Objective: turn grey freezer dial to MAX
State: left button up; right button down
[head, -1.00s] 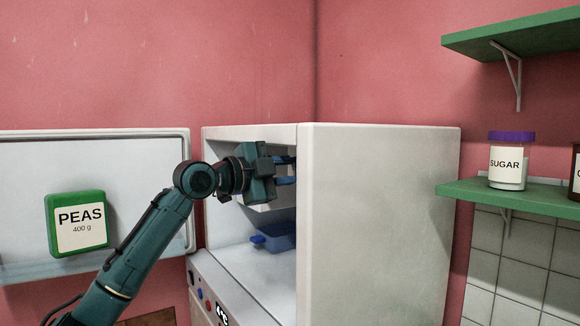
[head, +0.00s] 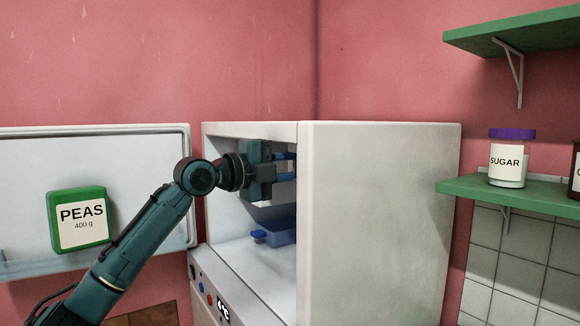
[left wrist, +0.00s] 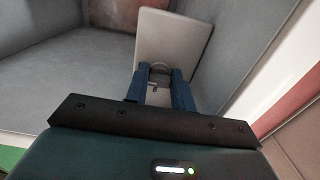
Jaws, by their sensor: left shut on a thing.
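My left gripper (head: 287,166) reaches into the open freezer compartment of a white cabinet (head: 380,220). In the left wrist view its two blue fingers (left wrist: 160,80) are shut on the small grey dial (left wrist: 160,66). The dial sits on a pale grey housing (left wrist: 173,35) on the inner wall. Only a rounded edge of the dial shows between the fingertips. The MAX mark and the dial's setting cannot be read. In the head view the gripper and the cabinet's side wall hide the dial. My right gripper is out of view.
The open door (head: 130,150) at left carries a green PEAS box (head: 80,220). A blue tray (head: 278,231) lies inside below the gripper. A SUGAR jar (head: 507,162) stands on a green shelf (head: 470,190) at right.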

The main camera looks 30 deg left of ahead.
pick_arm(q)
jog(key=o, duration=1)
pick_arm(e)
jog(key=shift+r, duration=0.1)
pick_arm(q)
jog(key=b+v, duration=0.7)
jog(key=v, duration=0.6)
jog(key=shift+s, duration=0.1)
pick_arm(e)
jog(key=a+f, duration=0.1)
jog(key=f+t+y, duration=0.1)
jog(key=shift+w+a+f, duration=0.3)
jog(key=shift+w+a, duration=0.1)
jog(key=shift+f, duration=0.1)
